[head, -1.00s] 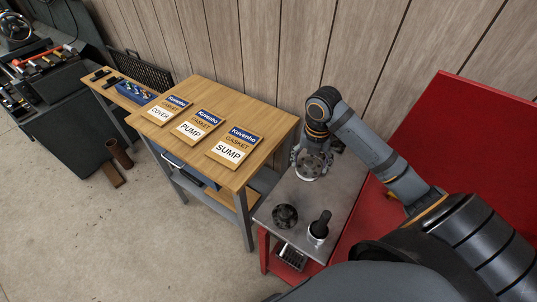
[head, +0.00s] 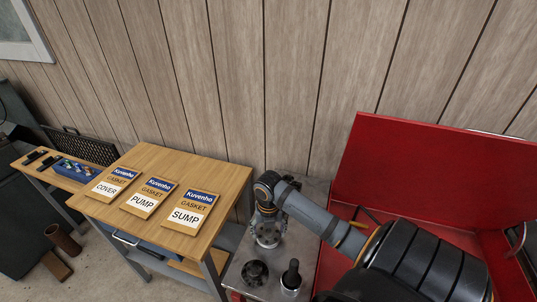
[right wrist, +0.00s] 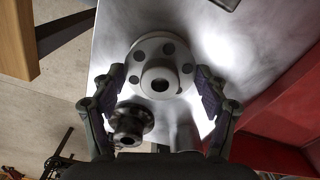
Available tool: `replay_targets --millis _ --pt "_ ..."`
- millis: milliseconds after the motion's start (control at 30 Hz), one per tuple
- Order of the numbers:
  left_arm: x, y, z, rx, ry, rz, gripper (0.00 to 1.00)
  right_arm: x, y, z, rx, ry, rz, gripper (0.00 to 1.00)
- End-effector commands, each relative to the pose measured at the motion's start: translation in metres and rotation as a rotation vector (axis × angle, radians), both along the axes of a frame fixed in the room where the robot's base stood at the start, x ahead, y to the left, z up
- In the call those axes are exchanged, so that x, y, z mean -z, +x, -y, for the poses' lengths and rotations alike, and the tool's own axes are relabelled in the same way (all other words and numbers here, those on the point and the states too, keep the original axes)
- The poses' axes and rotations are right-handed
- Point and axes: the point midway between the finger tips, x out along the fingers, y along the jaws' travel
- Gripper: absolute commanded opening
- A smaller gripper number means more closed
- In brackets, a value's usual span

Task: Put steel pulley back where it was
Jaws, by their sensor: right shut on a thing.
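The steel pulley (right wrist: 180,82) is a bright silver disc with a raised centre hub and several dark round holes. My right gripper (right wrist: 159,76) is shut on it, one finger pad on each side. In the head view the pulley (head: 267,238) is low under my right gripper (head: 267,229), at the back part of the grey metal cart top (head: 237,270). I cannot tell whether it touches the surface. My left gripper is not in view.
A dark round flanged part (head: 255,272) and a black-and-silver cylindrical part (head: 290,278) stand on the cart top in front of the pulley. A wooden bench (head: 220,172) with gasket packets (head: 188,212) is at left. A red panel (head: 415,170) rises at right.

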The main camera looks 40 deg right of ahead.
Motion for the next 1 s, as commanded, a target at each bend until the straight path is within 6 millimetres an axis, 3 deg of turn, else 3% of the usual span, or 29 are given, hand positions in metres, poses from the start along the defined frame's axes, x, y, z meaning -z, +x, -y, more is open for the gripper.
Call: replay_targets --millis 367,400,533,867,1000 --pt "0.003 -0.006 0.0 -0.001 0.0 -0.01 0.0 0.005 0.001 0.0 -0.001 -0.001 0.002 0.18" --pt "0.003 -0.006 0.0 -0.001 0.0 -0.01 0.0 0.005 0.0 0.0 0.0 0.0 0.001 0.78" --pt "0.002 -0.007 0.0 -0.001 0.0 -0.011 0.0 0.005 0.0 0.0 0.0 -0.001 0.001 0.96" --pt "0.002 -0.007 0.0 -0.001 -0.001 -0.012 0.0 0.004 0.0 0.0 0.0 -0.001 0.001 0.97" --pt "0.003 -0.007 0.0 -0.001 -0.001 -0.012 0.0 -0.007 0.001 0.001 -0.002 -0.003 0.004 0.97"
